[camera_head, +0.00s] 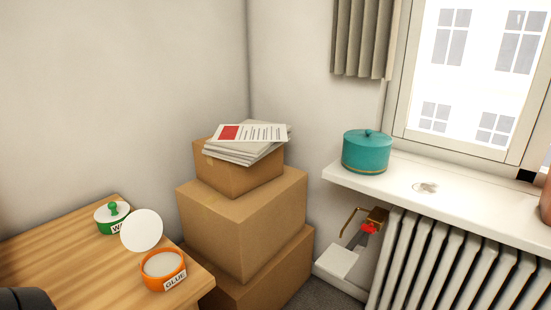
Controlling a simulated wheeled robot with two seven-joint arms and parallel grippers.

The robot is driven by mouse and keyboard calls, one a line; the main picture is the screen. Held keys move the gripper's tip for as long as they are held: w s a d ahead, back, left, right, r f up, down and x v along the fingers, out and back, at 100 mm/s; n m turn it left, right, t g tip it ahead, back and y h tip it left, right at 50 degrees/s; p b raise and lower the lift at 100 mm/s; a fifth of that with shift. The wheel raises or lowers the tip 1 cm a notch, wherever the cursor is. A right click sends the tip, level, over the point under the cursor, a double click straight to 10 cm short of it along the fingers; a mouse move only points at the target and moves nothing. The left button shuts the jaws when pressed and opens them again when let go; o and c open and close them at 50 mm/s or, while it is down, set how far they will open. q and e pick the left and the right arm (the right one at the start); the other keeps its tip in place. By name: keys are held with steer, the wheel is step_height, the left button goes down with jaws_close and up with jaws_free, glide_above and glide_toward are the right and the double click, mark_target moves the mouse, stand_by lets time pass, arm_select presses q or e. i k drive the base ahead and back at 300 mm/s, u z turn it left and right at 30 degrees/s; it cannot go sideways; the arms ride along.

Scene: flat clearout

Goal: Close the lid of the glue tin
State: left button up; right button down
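The orange glue tin (152,281) stands near the right front part of the wooden table top, with its label "GLUE" facing me. Its round white lid (142,230) is open and stands up behind the tin, showing its flat face. Pale contents show inside the rim.
A green tin (101,225) with a white lid and green knob stands behind the lid on the wooden table (60,258). Stacked cardboard boxes (240,222) with papers (247,140) stand right of the table. A teal pot (366,154) sits on the windowsill (455,202).

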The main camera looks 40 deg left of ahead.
mark_target(142, 229)
steer(key=i, duration=1.25)
steer(key=u, duration=2.95)
